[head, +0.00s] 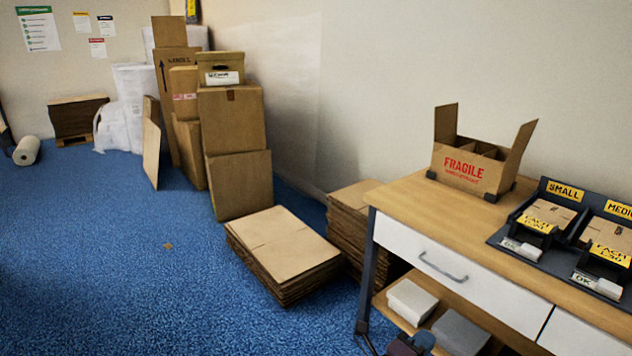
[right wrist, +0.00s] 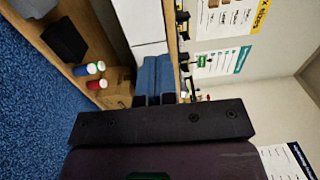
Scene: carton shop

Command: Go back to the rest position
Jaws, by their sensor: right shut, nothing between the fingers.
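My right gripper (head: 410,343) shows only in part at the bottom edge of the head view, low in front of the workbench and its lower shelf. In the right wrist view its two blue-grey fingers (right wrist: 154,84) are together with nothing between them. The workbench (head: 405,195) has a wooden top and white drawers. An open carton marked FRAGILE (head: 465,168) stands on it, flaps up, with dividers inside. My left gripper is in neither view.
The lower shelf holds a white box (head: 411,300) and a grey box (head: 460,333). Flat carton stacks (head: 285,250) lie left of the bench, with taller cartons (head: 232,120) behind. Labelled trays (head: 545,215) sit at the bench's right. Blue floor (head: 110,250) at the left is mostly clear.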

